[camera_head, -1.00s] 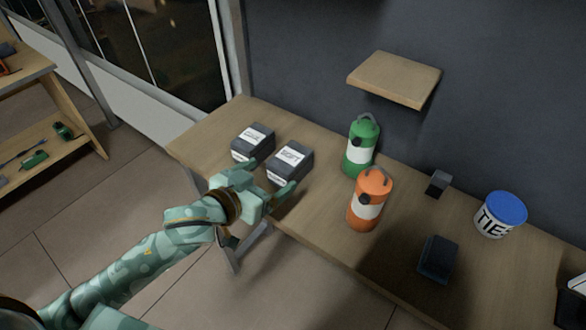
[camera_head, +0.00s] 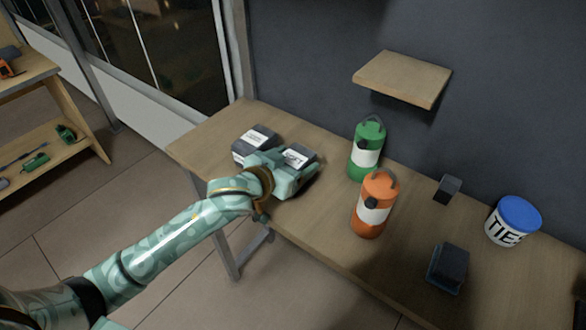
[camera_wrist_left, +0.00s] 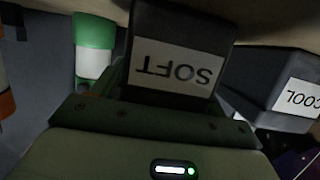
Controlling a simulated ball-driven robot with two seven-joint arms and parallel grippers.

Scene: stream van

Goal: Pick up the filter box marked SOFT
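The filter box marked SOFT (camera_wrist_left: 178,72) is dark with a white label, which reads upside down in the left wrist view. In the head view it is the right one of two dark boxes (camera_head: 300,154) on the table, partly hidden by my left gripper (camera_head: 294,176). The gripper's fingers reach along both sides of this box; whether they press on it cannot be made out. A second dark box (camera_head: 254,142) stands just left of it, and its label ends in COOL in the left wrist view (camera_wrist_left: 272,92). My right gripper is not in view.
On the wooden table (camera_head: 205,145), a green bottle (camera_head: 366,150) and an orange bottle (camera_head: 376,205) stand right of the boxes. Farther right are two small dark blocks (camera_head: 449,188) (camera_head: 449,268) and a blue-lidded tub (camera_head: 513,221). A wall shelf (camera_head: 402,78) hangs above.

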